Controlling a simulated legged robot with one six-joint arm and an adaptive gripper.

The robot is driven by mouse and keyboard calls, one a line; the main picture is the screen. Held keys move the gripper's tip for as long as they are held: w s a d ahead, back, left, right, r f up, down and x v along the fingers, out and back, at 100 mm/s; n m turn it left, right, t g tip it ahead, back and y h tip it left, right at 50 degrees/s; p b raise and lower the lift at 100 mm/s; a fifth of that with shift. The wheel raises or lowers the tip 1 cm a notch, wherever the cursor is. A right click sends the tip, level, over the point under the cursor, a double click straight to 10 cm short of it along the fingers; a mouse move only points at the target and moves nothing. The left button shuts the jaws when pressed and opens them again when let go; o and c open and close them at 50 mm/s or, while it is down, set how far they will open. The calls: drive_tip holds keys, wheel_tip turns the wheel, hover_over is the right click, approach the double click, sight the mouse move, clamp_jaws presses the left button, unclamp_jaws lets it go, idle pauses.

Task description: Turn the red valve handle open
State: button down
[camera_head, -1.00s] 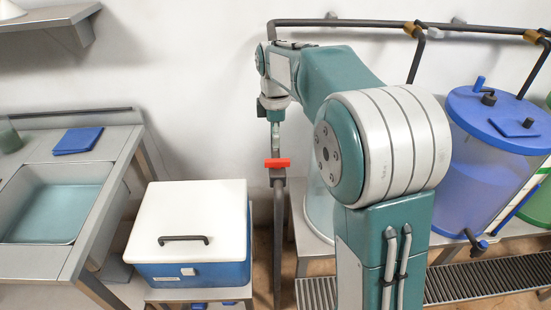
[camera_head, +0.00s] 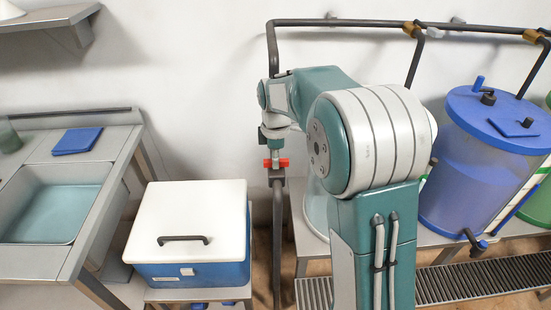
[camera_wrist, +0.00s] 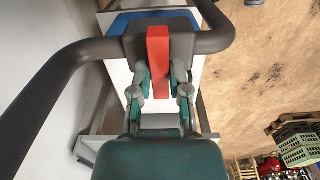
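The red valve handle (camera_wrist: 158,55) is a bar across the dark valve body (camera_wrist: 188,42) in the wrist view. In the head view the handle (camera_head: 284,162) lies roughly level on the vertical pipe, its middle hidden by my gripper. My gripper (camera_wrist: 162,72) is open, its two fingers on either side of the near end of the handle in the wrist view. A narrow gap shows at the right finger; I cannot tell whether the left finger touches. In the head view my gripper (camera_head: 275,150) points down at the handle.
The dark pipe (camera_head: 277,230) runs down beside the white-lidded blue cooler (camera_head: 190,225). A blue barrel (camera_head: 470,170) stands right, behind my arm. A sink bench (camera_head: 40,260) is on the left. A floor grate (camera_head: 480,280) lies at lower right.

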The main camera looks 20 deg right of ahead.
drive_tip(key=shift+m, duration=0.3)
drive_tip(key=m, duration=0.4)
drive_tip(key=shift+d+f, duration=0.1)
drive_tip(key=m, duration=0.4)
drive_tip(key=shift+m, duration=0.4)
drive_tip(key=m, duration=0.4)
drive_tip(key=shift+m, duration=2.3)
drive_tip(key=shift+s+f, duration=0.1)
drive_tip(key=c, duration=0.6)
unclamp_jaws()
drive_tip(key=shift+r, duration=0.25)
